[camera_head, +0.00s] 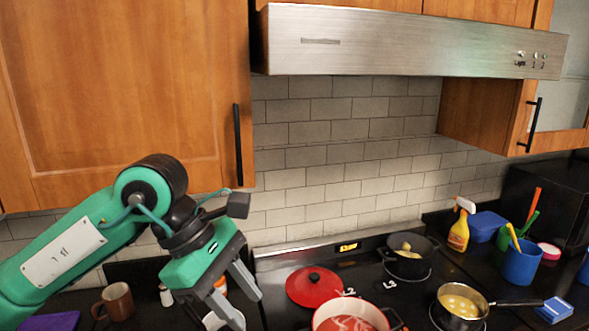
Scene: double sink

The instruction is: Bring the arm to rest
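My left arm (75,255) is green and comes in from the left, raised in front of the wall cabinet. My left gripper (246,308) points down and to the right, above the counter left of the stove. Its two grey fingers are apart, with no object seen held between them. A white round item and a small orange-topped item show partly behind the fingers. My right arm and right gripper are not in view.
A brown mug (117,301) stands left of the gripper. On the stove are a red lid (314,287), a red pot (350,318), a black pot (409,256) and a steel saucepan (461,304). A range hood (410,42) and wall cabinet (120,90) hang above.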

